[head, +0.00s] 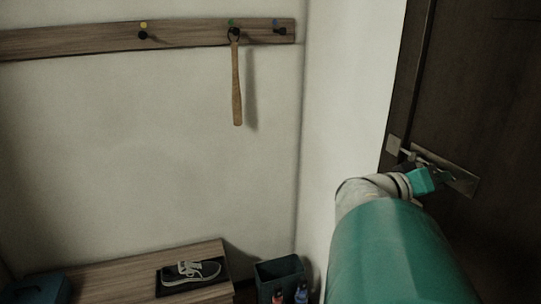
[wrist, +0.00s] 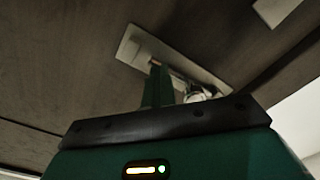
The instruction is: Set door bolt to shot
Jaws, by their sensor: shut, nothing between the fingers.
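The door bolt shows on the dark door as a long pale metal backplate (head: 463,183) with a rod (head: 409,154) at its left end. The rod points at a small square plate (head: 394,145) by the door edge; I cannot tell whether it enters it. My gripper (head: 447,177) is in front of the backplate and hides its middle. In the wrist view the shut green fingers (wrist: 157,82) reach over the backplate (wrist: 132,46). A rounded metal part (wrist: 196,94) of the bolt lies just right of the fingers. Whether they touch it is unclear.
A wooden rail (head: 70,40) with hooks holds a hanging wooden-handled item (head: 237,85). A bench (head: 110,270) with a shoe (head: 190,272) on a dark mat stands lower left. A dark bin (head: 280,270) with bottles is beside it. A pale wall (head: 345,100) borders the door.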

